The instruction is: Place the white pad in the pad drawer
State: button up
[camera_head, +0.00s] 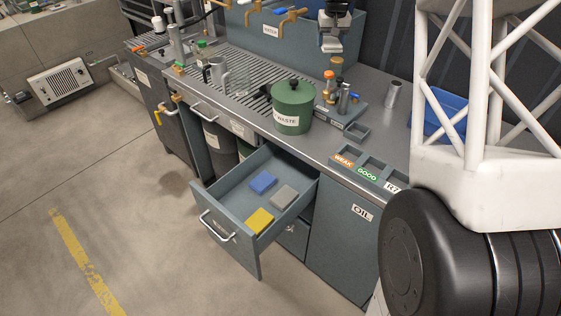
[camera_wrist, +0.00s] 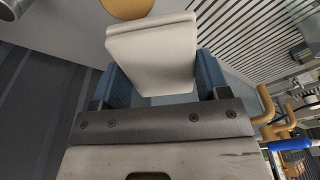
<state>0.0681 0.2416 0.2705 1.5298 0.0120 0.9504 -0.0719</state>
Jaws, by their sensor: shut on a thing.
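My gripper (camera_wrist: 158,80) is shut on the white pad (camera_wrist: 152,52), which sits between its two blue fingers in the wrist view. In the head view my gripper (camera_head: 333,40) hangs at the top, over the back of the counter by the blue-grey sink wall; the pad cannot be made out clearly there. A drawer (camera_head: 213,190) stands pulled open below the counter, well in front of and below my gripper. Inside lie a blue pad (camera_head: 263,183), a grey pad (camera_head: 284,198) and a yellow pad (camera_head: 259,221), with bare floor around them.
A green lidded waste pot (camera_head: 292,108) stands on the counter above the drawer. Small bottles and a metal cylinder (camera_head: 393,94) stand behind it to the right. Labelled trays (camera_head: 371,166) line the front right edge. Brass taps (camera_head: 291,18) project near my gripper. A white frame blocks the right.

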jog(key=s+a+n, duration=0.6)
jog(key=a, duration=0.5)
jog(key=n+g+y, duration=0.1)
jog(key=n+g, duration=0.2)
jog(key=n, duration=1.8)
send_over(236, 207)
notch_tip(236, 207, down, 30)
jog(key=shift+w+d+f, duration=0.15)
jog(key=shift+w+d, duration=0.05)
jog(key=shift+d, duration=0.05)
jog(key=shift+f, duration=0.1)
jog(key=shift+f, duration=2.8)
jog(key=shift+f, duration=0.1)
jog(key=shift+f, duration=2)
